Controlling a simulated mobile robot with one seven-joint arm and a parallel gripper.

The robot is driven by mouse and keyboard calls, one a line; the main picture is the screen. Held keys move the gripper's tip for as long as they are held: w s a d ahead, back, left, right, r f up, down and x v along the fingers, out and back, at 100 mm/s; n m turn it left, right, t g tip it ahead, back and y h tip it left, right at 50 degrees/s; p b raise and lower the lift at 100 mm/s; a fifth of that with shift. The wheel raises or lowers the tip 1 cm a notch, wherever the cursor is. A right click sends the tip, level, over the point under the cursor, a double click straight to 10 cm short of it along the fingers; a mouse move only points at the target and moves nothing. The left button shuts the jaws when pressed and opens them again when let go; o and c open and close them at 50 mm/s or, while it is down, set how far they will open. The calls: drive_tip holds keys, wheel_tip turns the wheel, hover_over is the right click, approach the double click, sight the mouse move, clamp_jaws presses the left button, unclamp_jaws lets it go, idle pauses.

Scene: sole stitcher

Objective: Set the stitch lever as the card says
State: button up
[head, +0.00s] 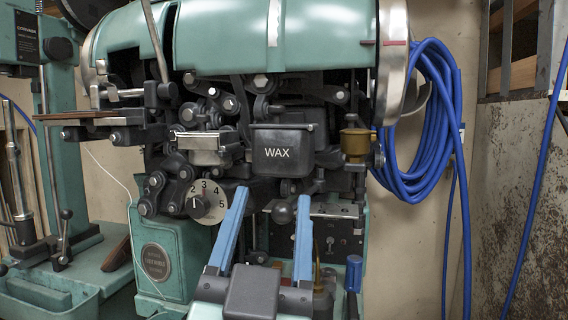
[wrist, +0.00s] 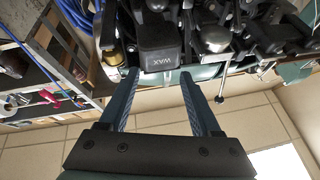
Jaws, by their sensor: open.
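A round pale dial (head: 208,201) with figures 2 to 5 legible sits low on the teal stitching machine (head: 165,250), left of my gripper. A dark pointer on it stands near the 2. My gripper (head: 272,195) is open and empty before the machine, below the WAX box (head: 283,151). In the wrist view my gripper (wrist: 159,74) has the WAX box (wrist: 166,58) beyond its tips. No readable card shows.
A brass cup (head: 357,143) is right of the WAX box. A blue hose coil (head: 425,120) hangs at the right. Another teal machine (head: 60,150) stands left. A blue-handled tool (head: 354,273) is right of my gripper. Shelves (wrist: 50,70) show in the wrist view.

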sight(289, 208)
drive_tip(key=w+a+f+m+g+h+p, duration=0.25)
drive_tip(key=f+g+h+p, duration=0.35)
drive_tip(key=p, duration=1.7)
drive_tip(key=shift+g+y, duration=0.5)
drive_tip(key=shift+y, duration=0.1)
drive_tip(key=x, duration=0.4)
drive_tip(key=r+p+x, duration=0.1)
drive_tip(key=x, duration=0.3)
drive_tip(key=r+p+x, duration=0.1)
drive_tip(key=x, duration=0.3)
drive_tip(key=shift+a, duration=0.1)
clamp_jaws()
